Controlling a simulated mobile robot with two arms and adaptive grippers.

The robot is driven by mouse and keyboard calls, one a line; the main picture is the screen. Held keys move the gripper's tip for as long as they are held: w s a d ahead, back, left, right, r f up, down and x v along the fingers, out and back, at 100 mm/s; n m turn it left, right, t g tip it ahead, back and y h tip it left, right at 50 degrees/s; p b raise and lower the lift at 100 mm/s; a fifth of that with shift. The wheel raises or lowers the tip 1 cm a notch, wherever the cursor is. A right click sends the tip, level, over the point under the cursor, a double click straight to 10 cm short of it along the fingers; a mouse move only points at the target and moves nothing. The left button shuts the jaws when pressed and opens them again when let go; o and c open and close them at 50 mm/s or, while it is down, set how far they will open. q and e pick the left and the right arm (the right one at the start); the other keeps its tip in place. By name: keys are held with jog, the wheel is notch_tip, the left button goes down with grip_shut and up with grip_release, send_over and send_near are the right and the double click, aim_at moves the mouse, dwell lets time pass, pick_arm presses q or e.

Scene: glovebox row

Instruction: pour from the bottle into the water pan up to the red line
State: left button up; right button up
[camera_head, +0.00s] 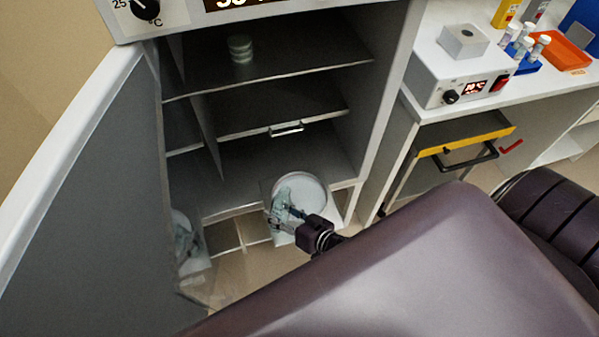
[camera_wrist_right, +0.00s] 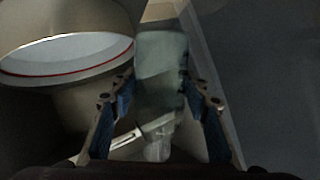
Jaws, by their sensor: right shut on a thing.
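The water pan (camera_head: 316,181) is a round pale metal pan on the floor of the open cabinet. In the right wrist view the pan (camera_wrist_right: 85,88) is at the left, with a red line along the edge of its pale inside. I cannot tell the water level. My right gripper (camera_head: 283,212) is at the pan's near left side. In the wrist view it (camera_wrist_right: 160,105) is shut on a translucent grey-green bottle (camera_wrist_right: 160,62), whose narrow end points toward the picture's bottom. The bottle (camera_head: 278,202) overlaps the pan's left edge in the head view. My left gripper is not in view.
The cabinet door (camera_head: 95,215) stands open at the left and mirrors the gripper. Shelves (camera_head: 285,75) are above the pan, one with stacked dishes (camera_head: 240,48). A bench (camera_head: 425,50) with a heater box and vials stands at the right.

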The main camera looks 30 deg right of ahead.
jog(key=shift+a+r, duration=0.15)
jog(key=shift+r, duration=0.25)
jog(key=n+b, duration=0.1)
jog(key=t+h+b, duration=0.1)
jog(key=b, duration=0.1)
jog(key=shift+s+a+f+n, duration=0.1)
jog(key=shift+f+n, duration=0.25)
jog(key=shift+n, duration=0.05)
jog(key=shift+r+n+t+h+b, duration=0.4)
jog(key=shift+r+n+b, duration=0.3)
jog(key=shift+r, duration=0.1)
